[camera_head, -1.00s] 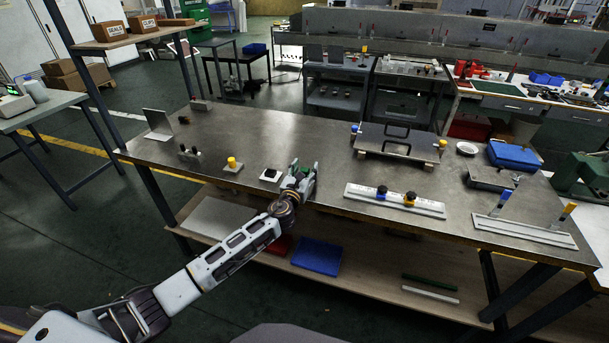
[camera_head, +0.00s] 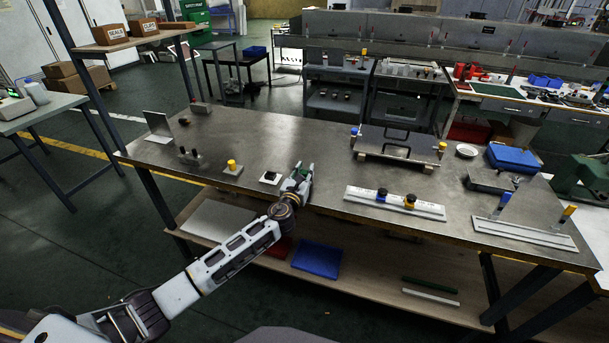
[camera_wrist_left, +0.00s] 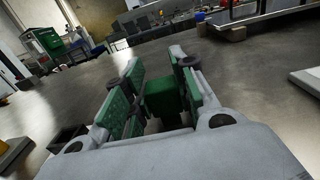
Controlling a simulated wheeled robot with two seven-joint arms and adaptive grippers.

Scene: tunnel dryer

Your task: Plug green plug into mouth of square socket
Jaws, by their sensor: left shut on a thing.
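My left gripper (camera_head: 300,174) is over the front part of the metal table. In the left wrist view its fingers (camera_wrist_left: 155,95) are shut on a green block, the green plug (camera_wrist_left: 162,102). The finger pads are green too, so the plug hardly stands out in the head view. The square socket (camera_head: 270,176) is a small white plate with a black square top, just left of the gripper and apart from it. A dark box at the left of the left wrist view (camera_wrist_left: 68,138) looks like its black part. My right gripper is out of view.
A yellow-topped post on a base (camera_head: 232,166) stands left of the socket. A raised plate with handles (camera_head: 398,142) stands behind. The tabletop (camera_head: 310,140) behind the gripper is clear.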

